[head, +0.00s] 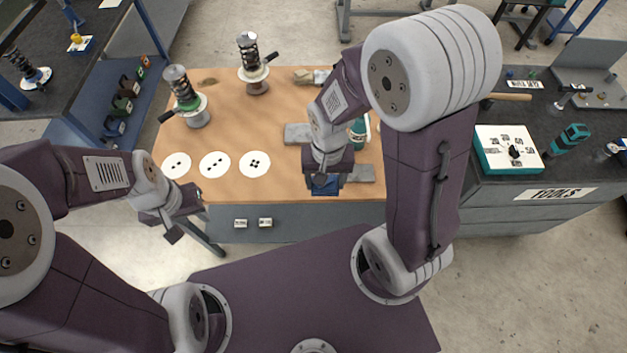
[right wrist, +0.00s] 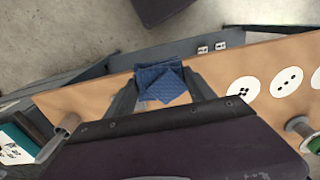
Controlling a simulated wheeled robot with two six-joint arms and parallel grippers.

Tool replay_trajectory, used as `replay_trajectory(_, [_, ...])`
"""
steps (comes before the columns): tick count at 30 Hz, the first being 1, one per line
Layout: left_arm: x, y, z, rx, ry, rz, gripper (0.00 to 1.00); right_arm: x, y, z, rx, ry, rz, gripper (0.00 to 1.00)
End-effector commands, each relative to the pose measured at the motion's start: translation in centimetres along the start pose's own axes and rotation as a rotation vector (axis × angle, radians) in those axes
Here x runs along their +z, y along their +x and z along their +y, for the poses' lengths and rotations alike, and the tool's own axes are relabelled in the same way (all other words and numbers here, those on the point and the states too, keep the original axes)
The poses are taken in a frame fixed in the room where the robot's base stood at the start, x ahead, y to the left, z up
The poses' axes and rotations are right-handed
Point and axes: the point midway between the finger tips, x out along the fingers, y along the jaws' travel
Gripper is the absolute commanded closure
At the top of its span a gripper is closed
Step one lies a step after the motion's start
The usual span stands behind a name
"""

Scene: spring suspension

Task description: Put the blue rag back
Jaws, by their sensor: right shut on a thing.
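The blue rag (right wrist: 160,82) is folded and patterned. In the right wrist view it sits between the two fingers of my right gripper (right wrist: 163,92), which is shut on it. In the head view a piece of the rag (head: 325,187) shows under my right gripper (head: 323,182), at the front edge of the wooden workbench (head: 235,110); the gripper hides most of it. I cannot tell whether the rag touches the bench. My left gripper (head: 190,224) is at the bench's front left corner, empty, its fingers apart.
Two spring suspension units (head: 185,95) (head: 253,65) stand at the back left of the bench. Three white discs with holes (head: 215,164) lie at its front left. Grey pads (head: 297,133) lie near my right gripper. A dark tool bench (head: 470,148) with a teal-edged box (head: 490,150) adjoins on the right.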

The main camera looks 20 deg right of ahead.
Motion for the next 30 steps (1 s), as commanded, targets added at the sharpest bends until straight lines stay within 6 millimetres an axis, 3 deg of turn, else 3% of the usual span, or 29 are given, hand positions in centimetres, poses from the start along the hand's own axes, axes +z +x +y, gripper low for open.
replay_trajectory(5, [0.0, 0.1, 0.0, 0.000, 0.000, 0.000, 0.64, -0.7, 0.6, -0.4, 0.001, -0.002, -0.003, 0.81])
replay_trajectory(13, [0.0, -0.2, 0.0, 0.000, 0.000, 0.000, 0.64, -7.1, 4.9, -3.7, 0.002, -0.002, -0.003, 0.81])
replay_trajectory(18, [0.0, -0.4, 0.0, 0.000, 0.000, 0.000, 0.64, -9.8, 6.7, -5.1, 0.001, -0.002, -0.002, 0.81])
replay_trajectory(24, [0.0, -0.4, 0.0, 0.000, 0.000, 0.000, 0.64, -10.4, 7.3, -5.4, 0.001, -0.002, -0.002, 0.81])
replay_trajectory(30, [-0.1, -0.6, 0.0, 0.000, 0.000, 0.000, 0.64, -10.3, 10.6, -5.3, 0.003, -0.002, -0.005, 0.81])
